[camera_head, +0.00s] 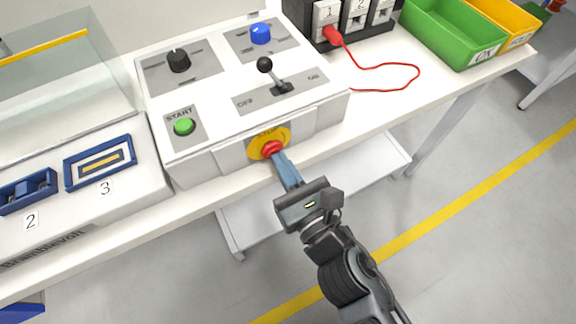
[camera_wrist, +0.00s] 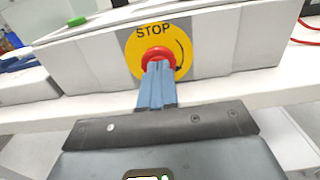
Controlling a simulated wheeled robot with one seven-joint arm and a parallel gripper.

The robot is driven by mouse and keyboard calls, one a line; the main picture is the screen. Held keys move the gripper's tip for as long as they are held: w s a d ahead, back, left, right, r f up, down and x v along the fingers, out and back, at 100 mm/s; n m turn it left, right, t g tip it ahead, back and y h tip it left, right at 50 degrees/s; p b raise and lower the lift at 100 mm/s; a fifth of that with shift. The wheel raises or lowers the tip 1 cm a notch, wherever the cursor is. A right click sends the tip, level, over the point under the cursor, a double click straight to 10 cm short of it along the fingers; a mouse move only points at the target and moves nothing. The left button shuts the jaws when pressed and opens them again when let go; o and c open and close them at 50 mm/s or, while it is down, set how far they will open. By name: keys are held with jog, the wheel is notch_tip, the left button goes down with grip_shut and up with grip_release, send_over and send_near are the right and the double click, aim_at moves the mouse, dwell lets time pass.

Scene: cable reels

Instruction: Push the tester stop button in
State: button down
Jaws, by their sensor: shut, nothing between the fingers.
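The red stop button (camera_head: 271,148) sits on a yellow plate on the front face of the white tester box (camera_head: 223,157). In the wrist view the stop button (camera_wrist: 158,55) shows above my fingers, below the word STOP on the yellow plate (camera_wrist: 177,38). My gripper (camera_head: 279,158) is shut and empty, its blue fingers together. The fingertips (camera_wrist: 158,66) are at the lower part of the button's face and look to be touching it. They hide part of the button. I cannot tell how far in the button is.
The tester top carries a green START button (camera_head: 184,127), a black-knobbed lever (camera_head: 265,66), a black knob (camera_head: 178,60) and a blue knob (camera_head: 260,33). A red cable (camera_head: 385,67) and a green bin (camera_head: 452,35) lie right. The floor in front is clear.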

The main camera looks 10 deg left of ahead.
jog(key=shift+w+a+r, duration=0.15)
jog(key=shift+w, duration=0.2)
jog(key=b+v, duration=0.2)
jog(key=v, duration=0.6)
jog(key=shift+s, duration=0.2)
dwell(0.3)
